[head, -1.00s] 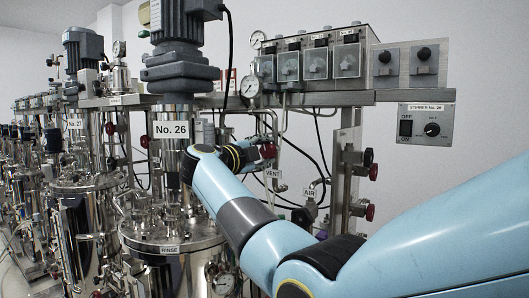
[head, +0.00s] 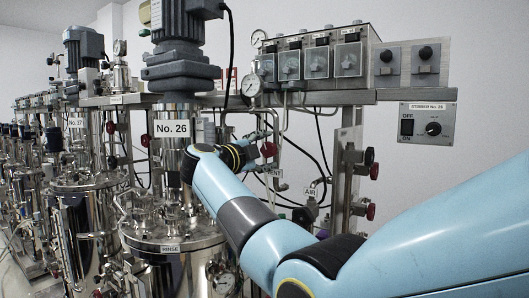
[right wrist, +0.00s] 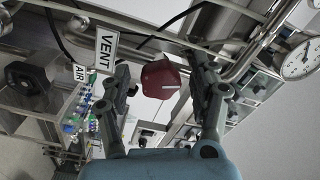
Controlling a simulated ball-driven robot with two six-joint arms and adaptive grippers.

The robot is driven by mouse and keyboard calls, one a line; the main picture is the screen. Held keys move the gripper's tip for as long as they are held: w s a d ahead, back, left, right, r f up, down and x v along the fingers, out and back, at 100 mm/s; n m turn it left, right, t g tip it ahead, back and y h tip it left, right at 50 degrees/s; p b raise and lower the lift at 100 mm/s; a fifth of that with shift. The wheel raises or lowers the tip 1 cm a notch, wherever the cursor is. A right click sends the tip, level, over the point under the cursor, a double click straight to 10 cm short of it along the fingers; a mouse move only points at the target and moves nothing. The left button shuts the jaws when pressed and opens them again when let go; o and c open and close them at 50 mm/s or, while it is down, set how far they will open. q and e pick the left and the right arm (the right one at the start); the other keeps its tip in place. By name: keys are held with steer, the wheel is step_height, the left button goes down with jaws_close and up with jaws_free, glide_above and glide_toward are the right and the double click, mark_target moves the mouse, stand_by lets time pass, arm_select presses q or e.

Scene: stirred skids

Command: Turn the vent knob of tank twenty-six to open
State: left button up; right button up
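The red vent knob (head: 268,149) is beside the No. 26 tank (head: 172,240), just above the VENT label (head: 272,173), which is partly covered. In the right wrist view the faceted red knob (right wrist: 165,79) has a white mark on its face, and the VENT label (right wrist: 104,48) is to its left. My right gripper (head: 260,149) is at the knob. In the wrist view its two dark fingers (right wrist: 160,68) are spread, one on each side of the knob. A gap shows on the left; whether the right finger touches cannot be told. My left gripper is not in view.
An AIR label (head: 310,191) and other red and black knobs (head: 371,170) are to the right. A pressure gauge (head: 251,86) and the stirrer switch box (head: 427,122) are above. Pipes and black cables run close around the knob.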

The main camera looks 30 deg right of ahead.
steer(key=v, duration=0.7)
steer(key=shift+a, duration=0.25)
steer(key=shift+s, duration=0.1)
